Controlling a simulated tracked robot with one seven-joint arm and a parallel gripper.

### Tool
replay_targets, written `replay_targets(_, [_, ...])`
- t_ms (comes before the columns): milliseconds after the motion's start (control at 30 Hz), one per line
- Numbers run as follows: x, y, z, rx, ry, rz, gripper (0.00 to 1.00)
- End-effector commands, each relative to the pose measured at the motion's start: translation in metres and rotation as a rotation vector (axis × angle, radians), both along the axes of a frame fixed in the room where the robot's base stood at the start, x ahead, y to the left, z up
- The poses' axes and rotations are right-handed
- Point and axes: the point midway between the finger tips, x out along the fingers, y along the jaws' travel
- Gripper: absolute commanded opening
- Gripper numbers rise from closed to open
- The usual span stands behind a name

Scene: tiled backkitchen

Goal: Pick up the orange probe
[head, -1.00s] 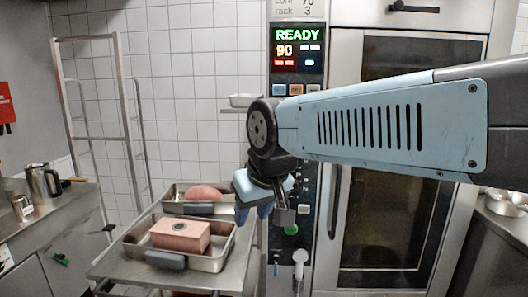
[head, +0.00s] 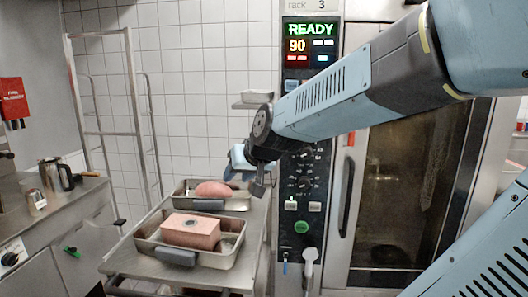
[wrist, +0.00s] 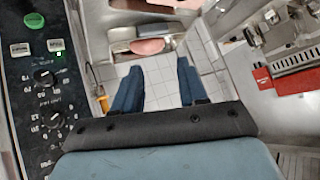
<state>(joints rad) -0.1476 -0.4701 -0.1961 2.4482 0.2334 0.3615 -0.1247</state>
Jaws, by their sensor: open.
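A slim orange piece that looks like the orange probe (wrist: 101,98) shows at the left in the wrist view, beside the oven's control panel and just left of my left finger. I cannot make it out in the head view, where my arm and gripper may cover it. My gripper (wrist: 158,84) is open and empty, its two blue fingers apart over white tiles. In the head view my gripper (head: 240,170) hangs left of the control panel, above the back tray. No contact with the orange piece shows.
The control panel (head: 302,165) and oven door (head: 400,200) stand close at the right. A trolley (head: 125,265) at lower left carries a front tray (head: 228,262) with a pink block (head: 190,231) and a back tray (head: 236,204) with pink meat (head: 213,189). A hand shower (head: 309,256) hangs below the panel.

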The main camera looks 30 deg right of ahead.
Motion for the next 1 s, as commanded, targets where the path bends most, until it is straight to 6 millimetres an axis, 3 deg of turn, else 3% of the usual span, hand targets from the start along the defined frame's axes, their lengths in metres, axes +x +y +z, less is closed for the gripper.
replay_targets(33, [0.02, -0.002, -0.004, 0.013, -0.027, -0.023, 0.42])
replay_targets(200, [0.081, -0.021, -0.01, 0.033, -0.153, -0.141, 0.42])
replay_targets(500, [0.163, -0.073, -0.033, -0.065, -0.36, -0.397, 0.42])
replay_targets(700, [0.192, -0.112, -0.048, -0.223, -0.49, -0.574, 0.42])
replay_targets(1000, [0.2, -0.146, -0.053, -0.449, -0.625, -0.74, 0.42])
